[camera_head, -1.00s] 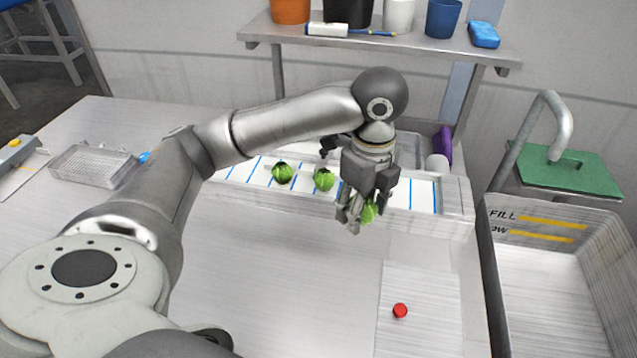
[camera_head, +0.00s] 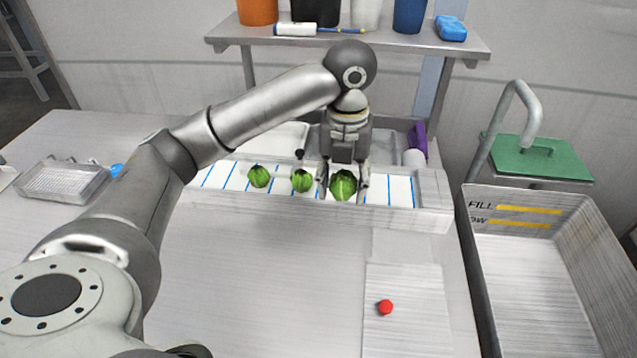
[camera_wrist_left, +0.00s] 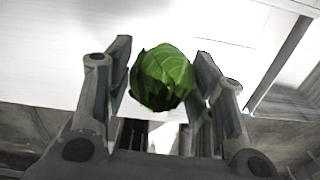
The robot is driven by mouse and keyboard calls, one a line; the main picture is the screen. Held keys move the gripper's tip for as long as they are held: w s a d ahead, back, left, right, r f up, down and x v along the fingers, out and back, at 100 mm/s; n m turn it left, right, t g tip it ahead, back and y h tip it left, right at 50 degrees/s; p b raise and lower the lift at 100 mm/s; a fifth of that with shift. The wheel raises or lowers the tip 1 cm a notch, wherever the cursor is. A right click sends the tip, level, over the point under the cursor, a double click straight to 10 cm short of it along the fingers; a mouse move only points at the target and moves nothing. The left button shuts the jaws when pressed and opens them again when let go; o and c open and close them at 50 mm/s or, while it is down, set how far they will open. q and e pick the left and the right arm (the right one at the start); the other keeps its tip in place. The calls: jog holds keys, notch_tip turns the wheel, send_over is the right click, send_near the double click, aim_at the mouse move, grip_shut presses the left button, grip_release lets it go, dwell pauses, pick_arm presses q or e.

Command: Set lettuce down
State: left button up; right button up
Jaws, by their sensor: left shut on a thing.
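My left gripper (camera_head: 343,178) points down over the white tray with blue lines (camera_head: 402,190). It is shut on a green lettuce (camera_head: 343,187), which also shows between the fingers in the left wrist view (camera_wrist_left: 162,78). I cannot tell whether this lettuce touches the tray floor. Two other lettuces, a middle one (camera_head: 301,181) and a left one (camera_head: 259,176), sit in the tray to the left, in a row with it. My right gripper is not in view.
A deep grey sink (camera_head: 540,290) marked FILL stands at the right, with a tap and a green board (camera_head: 535,158) behind it. A red cap (camera_head: 385,307) lies on the pale board in front. A shelf (camera_head: 350,42) with buckets hangs behind. The front counter is mostly clear.

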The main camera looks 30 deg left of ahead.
pick_arm(q)
jog(key=w+a+f, duration=0.1)
jog(key=w+f, duration=0.1)
jog(key=w, duration=0.1)
jog(key=w+a+f+p, duration=0.1)
jog(key=w+a+f, duration=0.1)
jog(key=w+f, duration=0.1)
jog(key=w+a+f+p, duration=0.1)
jog(key=w+a+f, duration=0.1)
jog(key=w+f, duration=0.1)
jog(key=shift+w+f, duration=0.15)
jog(key=shift+w, duration=0.65)
jog(key=shift+w+a+f+p, duration=0.2)
jog(key=shift+w+f+p, duration=0.15)
jog(key=shift+f, duration=1.8)
jog(key=shift+f, duration=0.1)
jog(key=o, duration=1.1)
notch_tip(320, 180, up, 12)
jog(key=shift+r+b, duration=0.15)
jog(key=shift+b, duration=0.55)
